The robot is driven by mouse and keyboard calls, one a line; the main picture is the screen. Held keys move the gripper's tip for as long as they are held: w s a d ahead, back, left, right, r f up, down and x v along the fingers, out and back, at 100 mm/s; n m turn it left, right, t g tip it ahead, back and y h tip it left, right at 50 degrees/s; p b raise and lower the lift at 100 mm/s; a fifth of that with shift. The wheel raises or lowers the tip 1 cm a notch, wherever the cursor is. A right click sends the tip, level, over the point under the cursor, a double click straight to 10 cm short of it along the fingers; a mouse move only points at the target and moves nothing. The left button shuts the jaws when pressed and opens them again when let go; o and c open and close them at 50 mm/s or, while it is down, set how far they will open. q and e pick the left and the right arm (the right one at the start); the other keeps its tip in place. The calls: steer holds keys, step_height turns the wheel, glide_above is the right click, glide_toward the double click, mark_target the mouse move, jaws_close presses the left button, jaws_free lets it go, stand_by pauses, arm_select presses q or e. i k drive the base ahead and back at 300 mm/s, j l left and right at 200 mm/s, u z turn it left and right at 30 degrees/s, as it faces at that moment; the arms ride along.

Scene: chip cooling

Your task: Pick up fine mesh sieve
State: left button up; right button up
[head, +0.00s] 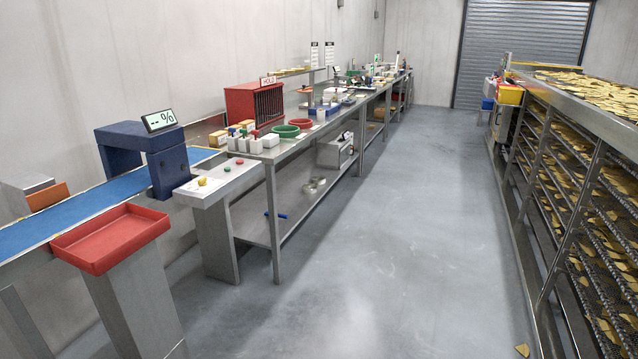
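No sieve can be made out for certain from this distance. A round green-rimmed item (285,131) and a round red-rimmed item (302,123) lie side by side on the long steel bench (340,116) along the left wall. Any of these could be a sieve; mesh is too small to see. Neither of my grippers is in view.
A blue conveyor (75,218), a red tray (110,238) on a pedestal and a button panel (215,180) stand at the near left. A rack of chips (560,190) lines the right. The grey floor (400,220) between is clear, except a chip (522,350).

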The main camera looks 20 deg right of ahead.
mark_target(320, 178)
steer(key=i+l+z, duration=0.4)
steer(key=i, duration=0.2)
steer(key=i+l+z, duration=0.3)
steer(key=i, duration=0.6)
steer(key=i+z, duration=0.3)
steer(key=i, duration=0.6)
steer(key=i+u, duration=0.1)
steer(key=i, duration=1.75)
